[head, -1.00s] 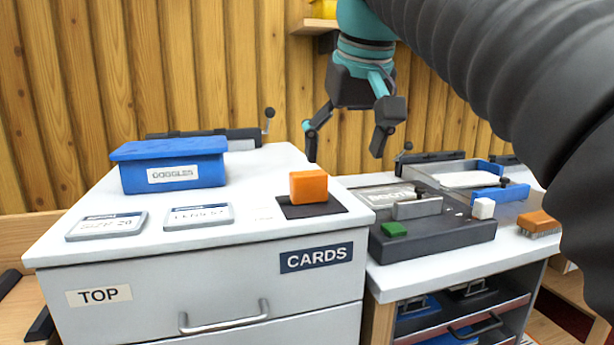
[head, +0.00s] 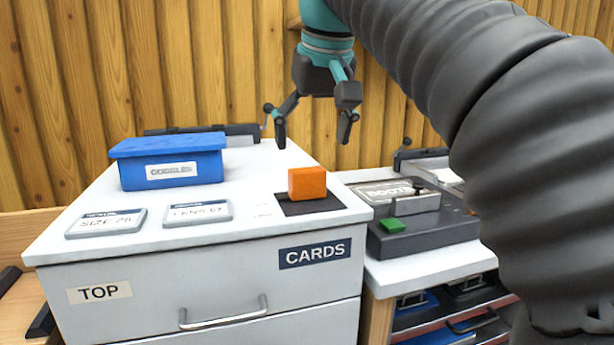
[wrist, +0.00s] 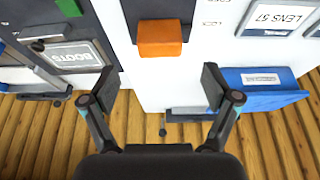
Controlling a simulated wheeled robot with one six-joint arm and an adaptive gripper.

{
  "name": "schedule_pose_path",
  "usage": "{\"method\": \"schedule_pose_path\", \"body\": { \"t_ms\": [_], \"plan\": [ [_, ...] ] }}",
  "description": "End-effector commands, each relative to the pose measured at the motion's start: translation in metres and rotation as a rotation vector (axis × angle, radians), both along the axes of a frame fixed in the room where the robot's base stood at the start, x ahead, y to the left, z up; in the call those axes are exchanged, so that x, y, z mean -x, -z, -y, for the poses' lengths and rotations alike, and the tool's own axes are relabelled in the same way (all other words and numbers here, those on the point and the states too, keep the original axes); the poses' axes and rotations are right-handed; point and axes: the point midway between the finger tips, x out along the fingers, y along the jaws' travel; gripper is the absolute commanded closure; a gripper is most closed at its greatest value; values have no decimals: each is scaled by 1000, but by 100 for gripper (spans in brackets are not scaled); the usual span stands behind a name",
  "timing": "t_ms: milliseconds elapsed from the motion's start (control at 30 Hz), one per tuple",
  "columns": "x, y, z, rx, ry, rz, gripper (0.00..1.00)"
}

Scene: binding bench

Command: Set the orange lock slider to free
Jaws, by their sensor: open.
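The orange lock slider (head: 307,184) is a block on a dark plate (head: 325,205) at the right front of the white cabinet top. In the wrist view the orange block (wrist: 160,39) sits at the upper middle, on the dark plate. My gripper (head: 313,140) is open and empty, above and behind the block in the head view. In the wrist view its fingers (wrist: 160,83) are spread apart, with the block between and beyond them. Nothing touches the block.
A blue goggles box (head: 172,165) and two label plates (head: 198,212) lie left on the cabinet top. To the right, a lower bench holds a dark BOOTS device (head: 420,235) with a green button (head: 392,225). A wooden wall (head: 190,60) stands behind.

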Motion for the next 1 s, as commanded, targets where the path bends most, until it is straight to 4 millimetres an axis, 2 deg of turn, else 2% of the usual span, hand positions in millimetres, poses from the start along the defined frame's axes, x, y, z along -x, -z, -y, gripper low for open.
{"method": "schedule_pose_path", "body": {
  "t_ms": [200,400,600,900,967,1000],
  "plan": [
    [-13,37,-4,1,0,-3,12],
    [-24,64,-7,1,0,-2,12],
    [-30,76,-8,0,0,-1,12],
    [-30,77,-9,0,0,0,12],
    [-31,77,-9,0,0,0,25],
    [-31,77,-9,0,0,0,35]
  ]
}}
